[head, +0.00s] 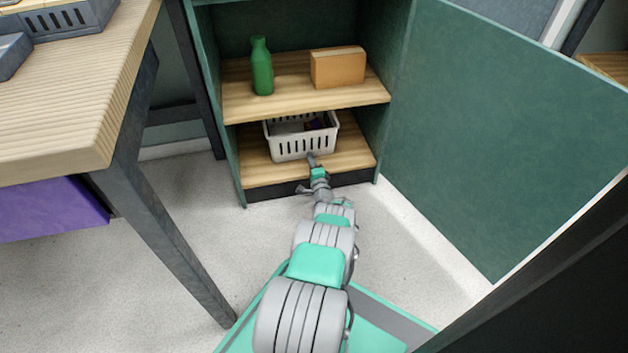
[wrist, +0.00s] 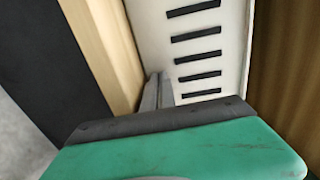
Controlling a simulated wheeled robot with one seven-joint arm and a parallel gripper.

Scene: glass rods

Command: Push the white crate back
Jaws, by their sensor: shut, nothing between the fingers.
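The white crate (head: 303,146), with slotted sides, stands on the lower wooden shelf of a green cabinet. Some small items, one of them purple, show inside it. My gripper (head: 312,158) reaches into the lower compartment and is shut and empty, its tip at the crate's front wall, right of its middle. In the wrist view the closed fingers (wrist: 157,90) point at the slotted front wall of the crate (wrist: 185,60). They look to be at or very near the wall; I cannot tell for sure whether they touch.
The lower shelf (head: 262,172) has bare wood in front of the crate and at its sides. The upper shelf above holds a green bottle (head: 261,68) and a brown box (head: 338,68). The open cabinet door (head: 500,130) stands right; a wooden table (head: 70,100) stands left.

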